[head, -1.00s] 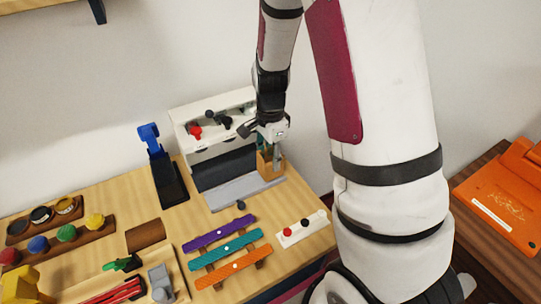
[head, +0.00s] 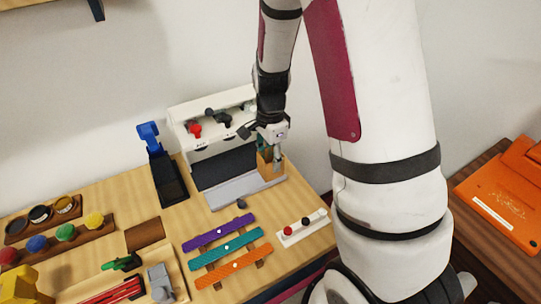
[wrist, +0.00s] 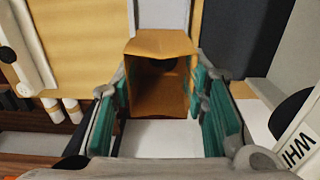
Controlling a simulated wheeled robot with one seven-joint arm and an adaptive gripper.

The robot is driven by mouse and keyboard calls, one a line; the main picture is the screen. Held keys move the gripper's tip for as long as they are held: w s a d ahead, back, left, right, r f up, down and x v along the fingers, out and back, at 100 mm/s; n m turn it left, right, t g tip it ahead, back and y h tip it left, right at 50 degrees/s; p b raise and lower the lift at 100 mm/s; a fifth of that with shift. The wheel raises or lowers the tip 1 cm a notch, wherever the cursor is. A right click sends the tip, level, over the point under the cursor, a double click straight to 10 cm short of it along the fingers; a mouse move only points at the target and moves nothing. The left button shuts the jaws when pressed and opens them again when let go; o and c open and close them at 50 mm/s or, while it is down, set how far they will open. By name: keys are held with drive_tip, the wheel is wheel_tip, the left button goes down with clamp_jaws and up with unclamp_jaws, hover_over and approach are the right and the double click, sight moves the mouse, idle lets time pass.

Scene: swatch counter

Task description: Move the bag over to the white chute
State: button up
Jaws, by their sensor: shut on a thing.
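The bag (head: 265,163) is brown paper and upright at the right end of the white dispenser (head: 246,97). In the wrist view the open-topped bag (wrist: 161,45) sits between the green pads of my gripper (wrist: 160,100). My gripper (head: 271,150) is shut on it, with a finger on each side. I cannot tell whether the bag touches the grey ledge (head: 232,192). The dispenser carries a red knob (head: 194,131) and dark ones. A label reading "WHI" (wrist: 298,148) shows at the right of the wrist view, partly cut off; the chute opening is not clear.
A blue-topped black stand (head: 167,180) stands left of the dispenser. Purple, teal and orange strips (head: 228,246) and a white block with red and black buttons (head: 302,227) lie in front. Paint pots and a tool tray fill the left. A wall is close behind.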

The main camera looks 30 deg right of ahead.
drive_tip(key=shift+f, duration=0.2)
drive_tip(key=o, duration=1)
wheel_tip(320, 180, up, 12)
drive_tip(key=shift+r, duration=0.1)
idle(0.3)
